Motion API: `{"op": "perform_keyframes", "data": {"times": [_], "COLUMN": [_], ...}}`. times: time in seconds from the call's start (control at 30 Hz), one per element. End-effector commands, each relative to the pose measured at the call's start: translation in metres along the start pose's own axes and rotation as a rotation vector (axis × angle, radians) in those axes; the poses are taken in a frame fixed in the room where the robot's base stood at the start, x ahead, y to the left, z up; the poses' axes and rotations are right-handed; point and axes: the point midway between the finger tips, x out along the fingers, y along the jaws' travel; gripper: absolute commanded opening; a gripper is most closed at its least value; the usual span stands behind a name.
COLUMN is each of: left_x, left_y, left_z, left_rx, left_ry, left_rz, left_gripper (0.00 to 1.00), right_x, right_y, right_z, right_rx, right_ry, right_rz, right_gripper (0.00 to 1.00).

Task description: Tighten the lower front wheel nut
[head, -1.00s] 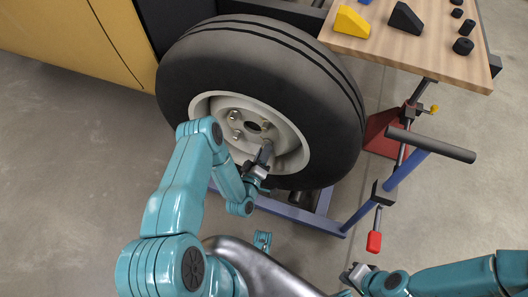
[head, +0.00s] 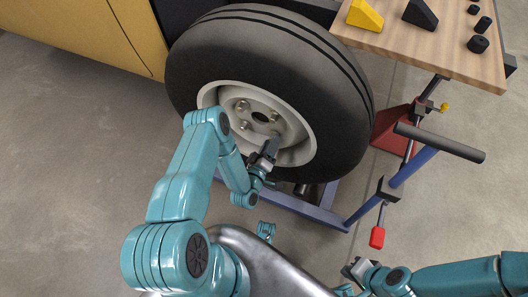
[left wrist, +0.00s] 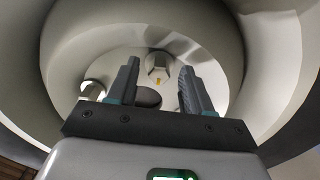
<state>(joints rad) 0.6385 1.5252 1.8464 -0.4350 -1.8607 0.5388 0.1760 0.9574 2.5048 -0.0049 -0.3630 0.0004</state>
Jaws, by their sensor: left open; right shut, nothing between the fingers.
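The wheel (head: 345,125) has a black tyre and a pale rim (head: 212,96), with several nuts around a dark centre hole (head: 259,117). My left gripper (head: 273,146) is in front of the lower right part of the rim and partly covers the hub there. In the left wrist view its two open fingers (left wrist: 159,68) point at the hub, and a nut (left wrist: 158,64) shows between them, beyond the tips. I cannot tell whether they touch it. Another nut (left wrist: 92,90) shows to the left. My right gripper (head: 354,268) is shut and empty, low, away from the wheel.
A wooden bench (head: 440,52) at upper right carries a yellow wedge (head: 365,15), a black wedge (head: 420,13) and several black cylinders. A stand with a dark bar (head: 440,142) and red-tipped lever (head: 377,237) is right of the wheel. Floor at left is clear.

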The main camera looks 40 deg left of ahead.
Motion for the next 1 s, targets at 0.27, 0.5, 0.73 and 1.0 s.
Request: {"op": "perform_keyframes", "data": {"times": [0.27,0.5,0.73,1.0], "left_x": [-0.061,-0.119,-0.153,-0.160], "left_y": [0.005,0.002,-0.001,0.000], "left_z": [-0.004,-0.003,0.000,0.000], "left_rx": [-0.004,-0.003,-0.002,0.000], "left_ry": [0.000,0.002,0.001,0.000], "left_rz": [-0.011,-0.012,-0.007,-0.002], "left_gripper": [0.50,0.50,0.50,0.50], "right_x": [-0.023,-0.059,-0.060,-0.060], "right_y": [-0.008,-0.021,-0.022,-0.022], "right_z": [0.001,0.001,0.001,0.001], "right_rx": [0.000,0.000,0.000,0.000], "right_ry": [-0.001,0.001,0.000,0.000], "right_rz": [0.000,0.000,0.000,0.000], "right_gripper": [0.00,0.00,0.00,0.00]}}
